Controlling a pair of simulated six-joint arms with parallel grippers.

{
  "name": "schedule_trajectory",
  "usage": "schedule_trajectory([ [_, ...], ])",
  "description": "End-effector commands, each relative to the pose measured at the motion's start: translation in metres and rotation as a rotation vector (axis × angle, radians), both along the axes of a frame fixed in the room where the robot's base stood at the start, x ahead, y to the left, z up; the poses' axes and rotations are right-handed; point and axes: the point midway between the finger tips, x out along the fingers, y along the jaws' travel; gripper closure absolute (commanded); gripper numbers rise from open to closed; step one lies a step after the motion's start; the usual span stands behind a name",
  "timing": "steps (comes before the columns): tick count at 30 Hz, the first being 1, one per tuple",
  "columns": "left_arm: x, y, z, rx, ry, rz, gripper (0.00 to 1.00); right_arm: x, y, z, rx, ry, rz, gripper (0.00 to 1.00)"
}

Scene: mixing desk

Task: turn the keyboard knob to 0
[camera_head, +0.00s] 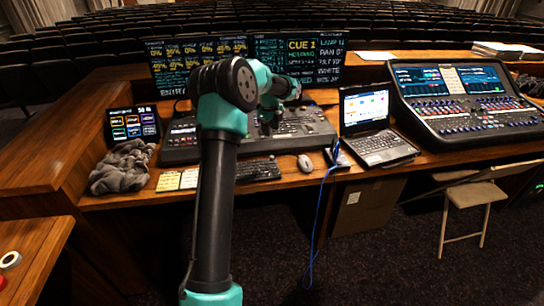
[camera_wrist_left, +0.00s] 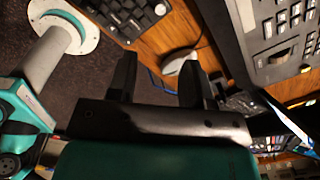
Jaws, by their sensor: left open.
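The black keyboard (camera_head: 258,170) lies on the wooden desk in front of the large console. Its left part is hidden behind my left arm in the head view. In the left wrist view the keyboard (camera_wrist_left: 122,14) shows at the top, beyond the fingers. A small round shape at its corner may be the knob; I cannot tell which way it is turned. My left gripper (camera_wrist_left: 158,62) is open and empty, apart from the keyboard. In the head view its fingers are over the console area and hard to make out. My right gripper is not in view.
A pale mouse (camera_head: 304,163) lies right of the keyboard. The console (camera_head: 180,151) stands behind. A laptop (camera_head: 374,142) with a blue cable (camera_head: 322,205) is to the right. Yellow notes (camera_head: 178,180) and a grey cloth (camera_head: 122,168) lie left. A mixing desk (camera_head: 470,115) stands far right.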

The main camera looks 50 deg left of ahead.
Motion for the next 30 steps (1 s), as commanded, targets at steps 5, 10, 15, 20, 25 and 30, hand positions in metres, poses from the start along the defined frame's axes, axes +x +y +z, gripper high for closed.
schedule_trajectory([
  [5,0.001,0.000,-0.032,-0.001,0.003,-0.001,0.54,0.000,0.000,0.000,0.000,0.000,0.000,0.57],
  [10,0.002,0.000,-0.061,-0.002,0.003,0.001,0.54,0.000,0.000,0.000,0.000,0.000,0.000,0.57],
  [15,0.003,0.000,-0.090,-0.001,0.003,0.000,0.54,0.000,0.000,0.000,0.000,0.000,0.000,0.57],
  [20,0.004,0.000,-0.116,-0.001,0.002,0.000,0.54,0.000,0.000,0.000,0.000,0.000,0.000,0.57],
  [25,0.005,0.001,-0.136,-0.001,0.001,0.001,0.54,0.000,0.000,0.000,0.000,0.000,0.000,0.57],
  [30,0.006,0.001,-0.143,0.000,0.000,0.001,0.54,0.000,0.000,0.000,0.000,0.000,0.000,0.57],
])
